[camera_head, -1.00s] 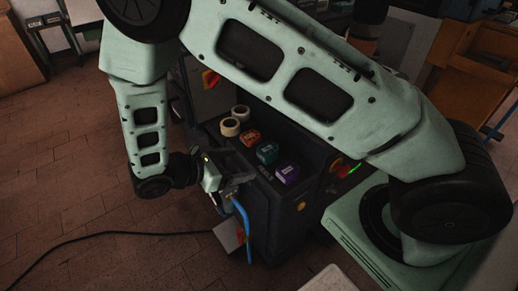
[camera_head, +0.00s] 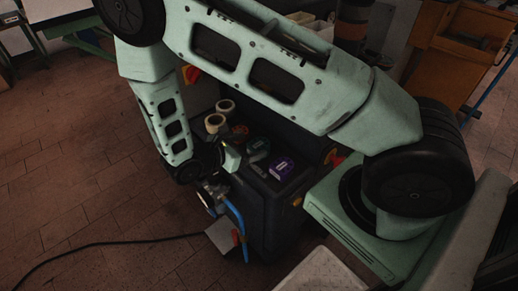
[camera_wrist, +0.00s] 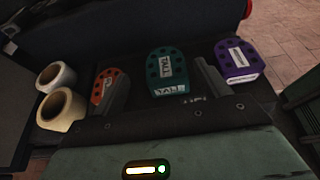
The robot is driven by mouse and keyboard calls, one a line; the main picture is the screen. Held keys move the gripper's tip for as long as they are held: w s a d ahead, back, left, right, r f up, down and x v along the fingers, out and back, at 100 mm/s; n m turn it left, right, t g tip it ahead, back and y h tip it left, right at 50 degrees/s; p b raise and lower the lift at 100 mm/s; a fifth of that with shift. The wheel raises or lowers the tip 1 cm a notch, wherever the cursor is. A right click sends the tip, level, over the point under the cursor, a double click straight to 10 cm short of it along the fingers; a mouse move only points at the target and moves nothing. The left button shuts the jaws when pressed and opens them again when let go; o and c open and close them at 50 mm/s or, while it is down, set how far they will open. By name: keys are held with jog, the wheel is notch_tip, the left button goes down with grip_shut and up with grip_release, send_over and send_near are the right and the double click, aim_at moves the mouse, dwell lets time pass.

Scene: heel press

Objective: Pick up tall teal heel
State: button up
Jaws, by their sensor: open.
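The tall teal heel (camera_wrist: 167,68) stands on the dark machine top in the wrist view, with white labels, one reading "TALL". It also shows, dim, in the head view (camera_head: 258,148). My gripper (camera_wrist: 163,82) is open, one grey finger to the left of the teal heel beside the orange heel, the other to its right beside the purple heel. Whether the fingers touch the teal heel or reach its height I cannot tell. In the head view my gripper (camera_head: 230,160) is at the near-left side of the heels, partly in shadow.
An orange heel (camera_wrist: 100,86) is left of the teal one and a purple heel (camera_wrist: 238,60) is right of it, both close. Two pale tape rolls (camera_wrist: 58,98) stand further left. A blue hose (camera_head: 238,222) hangs on the machine's near side.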

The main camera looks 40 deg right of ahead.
aim_at(257, 145)
jog(key=shift+s+x, duration=0.15)
jog(key=shift+x, duration=1.4)
jog(key=shift+s+x, duration=0.2)
jog(key=shift+x, duration=1.3)
jog(key=shift+f, duration=0.1)
jog(key=c, duration=1.1)
